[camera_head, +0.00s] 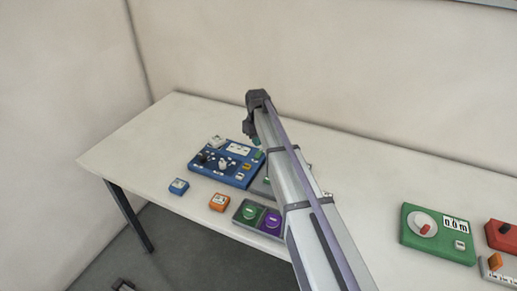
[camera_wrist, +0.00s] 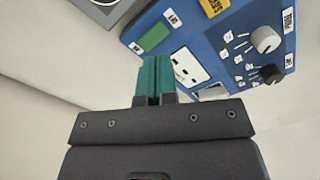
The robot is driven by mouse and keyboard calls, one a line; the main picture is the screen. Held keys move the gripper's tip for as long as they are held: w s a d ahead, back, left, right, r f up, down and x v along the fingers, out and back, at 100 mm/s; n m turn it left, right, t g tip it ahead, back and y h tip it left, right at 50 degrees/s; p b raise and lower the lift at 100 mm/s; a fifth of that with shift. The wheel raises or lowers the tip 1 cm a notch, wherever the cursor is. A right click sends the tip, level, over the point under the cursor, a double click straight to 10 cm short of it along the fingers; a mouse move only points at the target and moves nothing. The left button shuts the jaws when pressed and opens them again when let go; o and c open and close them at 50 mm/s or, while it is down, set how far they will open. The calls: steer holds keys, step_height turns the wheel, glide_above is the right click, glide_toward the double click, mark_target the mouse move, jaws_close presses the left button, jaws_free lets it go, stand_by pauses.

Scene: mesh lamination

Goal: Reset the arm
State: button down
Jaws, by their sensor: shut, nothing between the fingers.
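My gripper (camera_wrist: 154,82) shows in the wrist view with its two green fingers pressed together and nothing between them. In the head view my arm reaches up from the lower right, and its dark wrist is above the table, near the blue control panel (camera_head: 238,178). The gripper's fingertips are mostly hidden there. The blue panel, with knobs and labels, also shows in the wrist view (camera_wrist: 215,40), beyond the fingers. The fingers look apart from it, though the exact gap is hard to tell.
On the white table (camera_head: 130,150) stand a small blue box (camera_head: 179,187), an orange box (camera_head: 219,202), and a unit with green and purple dials (camera_head: 257,217), partly behind my arm. A green box with a dial (camera_head: 437,234) and a red box (camera_head: 503,236) are at right. The table's left end is clear.

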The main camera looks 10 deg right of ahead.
steer(key=shift+r+p, duration=0.3)
steer(key=shift+r, duration=0.4)
steer(key=shift+f, duration=0.1)
steer(key=shift+s+m, duration=0.15)
steer(key=shift+m, duration=0.15)
steer(key=s+m, duration=0.4)
steer(key=s, duration=2.7)
steer(key=shift+s, duration=0.25)
